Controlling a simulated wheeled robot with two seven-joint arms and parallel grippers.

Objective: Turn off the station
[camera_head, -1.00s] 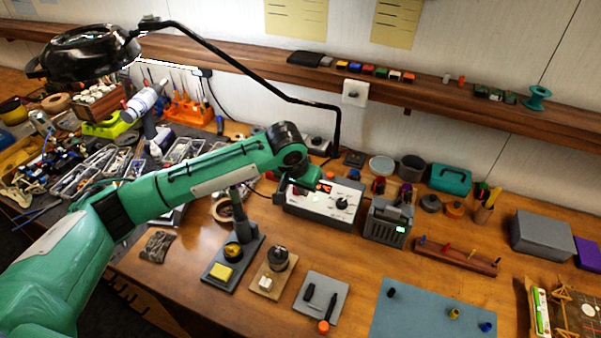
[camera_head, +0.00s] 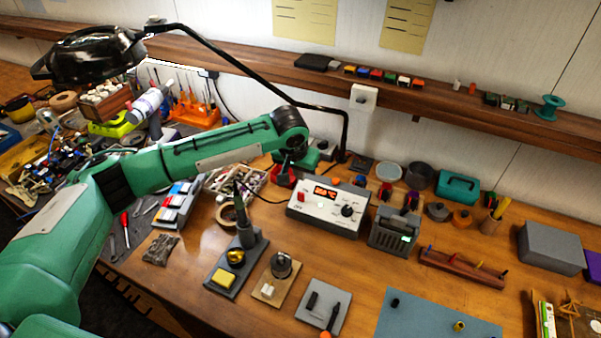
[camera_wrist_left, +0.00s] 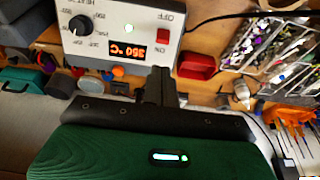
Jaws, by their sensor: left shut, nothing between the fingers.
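The station (camera_head: 325,222) is a white box with a black dial, a red switch (camera_head: 301,196) and a lit red display. In the left wrist view the station (camera_wrist_left: 88,43) shows upside down. Its display (camera_wrist_left: 128,49) reads 350 °C, a green light glows, and the red switch (camera_wrist_left: 163,35) sits beside the word OFF. My left gripper (camera_head: 287,172) is behind and left of the station, partly hidden by its own wrist. In the left wrist view its fingers (camera_wrist_left: 162,80) are together and empty, near the switch's side of the station and apparently not touching the switch.
A red container (camera_wrist_left: 198,66) lies close beside the fingers. A soldering iron stand (camera_head: 238,255) is in front of the station, and a grey device (camera_head: 392,234) is right of it. A black lamp arm (camera_head: 262,82) crosses above. Bare wood shows around the station's front.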

